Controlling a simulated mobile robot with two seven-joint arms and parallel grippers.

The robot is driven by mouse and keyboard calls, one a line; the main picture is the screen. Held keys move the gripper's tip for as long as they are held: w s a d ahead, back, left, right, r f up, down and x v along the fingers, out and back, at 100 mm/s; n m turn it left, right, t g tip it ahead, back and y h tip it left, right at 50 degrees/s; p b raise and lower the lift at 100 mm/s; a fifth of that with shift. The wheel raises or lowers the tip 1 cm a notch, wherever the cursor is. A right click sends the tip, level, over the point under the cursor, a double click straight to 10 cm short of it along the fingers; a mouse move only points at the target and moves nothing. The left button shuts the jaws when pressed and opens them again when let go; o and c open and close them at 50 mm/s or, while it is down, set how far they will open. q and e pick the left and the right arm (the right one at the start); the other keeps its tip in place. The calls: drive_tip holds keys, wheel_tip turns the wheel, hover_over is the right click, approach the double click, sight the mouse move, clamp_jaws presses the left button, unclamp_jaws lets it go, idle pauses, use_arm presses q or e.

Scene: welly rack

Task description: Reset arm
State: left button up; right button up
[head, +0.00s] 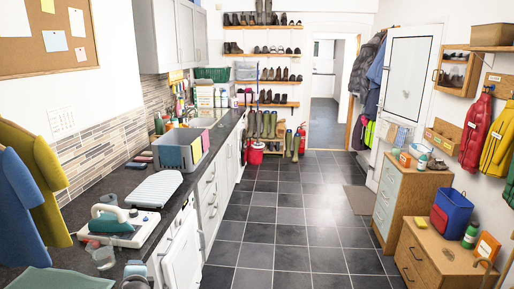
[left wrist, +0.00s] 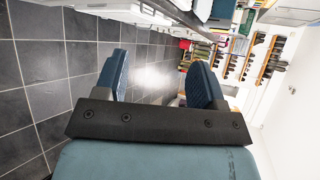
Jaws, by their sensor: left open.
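My left gripper (left wrist: 160,62) shows in the left wrist view, its two blue-padded fingers spread wide apart. Nothing is between the fingers; dark floor tiles and a bright patch of light show through the gap. Neither of my grippers shows in the head view. My right gripper is in no frame. Green wellies (head: 265,124) stand in a row at the far end of the room in the head view.
Wooden drawers (head: 436,254) stand on the right. A red bucket (head: 256,153) is on the floor at the back. The tiled aisle (head: 290,215) between is clear.

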use_arm(q)
drive_tip(key=s+d+f+n+h, duration=0.2)
drive_tip(key=s+d+f, duration=0.1)
drive_tip(key=s+f, duration=0.35)
drive_tip(key=s+d+f+n+h, duration=0.2)
drive_tip(key=s+d+f+h, duration=0.15)
drive_tip(key=s+f, duration=0.3)
drive_tip(key=s+d+f+n+h, duration=0.2)
drive_tip(key=s+d+n, duration=0.1)
drive_tip(key=s, duration=0.6)
drive_tip(key=s+d+f+n+h, duration=0.2)
drive_tip(key=s+d+n, duration=0.2)
drive_tip(key=s, duration=0.6)
drive_tip(key=shift+f+n, duration=0.4)
drive_tip(key=shift+n, duration=0.5)
drive_tip(key=shift+d, duration=0.1)
